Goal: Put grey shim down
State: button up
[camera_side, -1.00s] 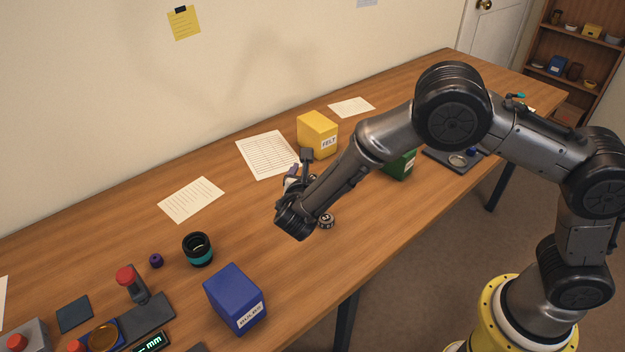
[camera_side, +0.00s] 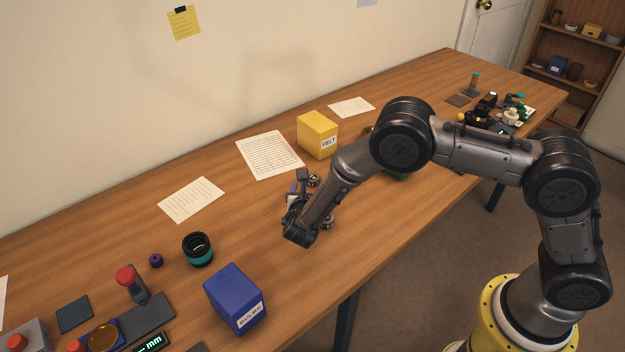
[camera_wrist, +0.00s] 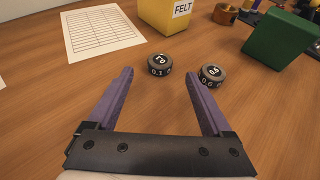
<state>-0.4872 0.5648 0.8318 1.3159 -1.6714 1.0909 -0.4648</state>
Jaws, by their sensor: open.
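A dark grey round puck (camera_wrist: 159,65) marked 0.1 lies flat on the table, just beyond and between my fingertips in the wrist view. It shows beside my gripper in the side view (camera_side: 313,180). A second similar puck (camera_wrist: 211,75), marked 0.6, lies by my right fingertip. It also shows in the side view (camera_side: 327,222), partly behind my wrist. I cannot tell for certain which is the grey shim. My gripper (camera_wrist: 159,77) is open, its purple fingers apart with nothing held between them. In the side view my gripper (camera_side: 295,190) is low over the table.
A yellow FELT box (camera_side: 318,135) and a green box (camera_wrist: 279,39) stand beyond the pucks. A blue box (camera_side: 236,298) stands at the front, near a black and teal ring (camera_side: 198,249). Bare table lies left of my gripper.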

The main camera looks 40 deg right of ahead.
aim_at(312, 181)
jog(key=x, duration=0.4)
jog(key=shift+w+d+f, duration=0.2)
jog(key=shift+d+f, duration=0.05)
grip_shut()
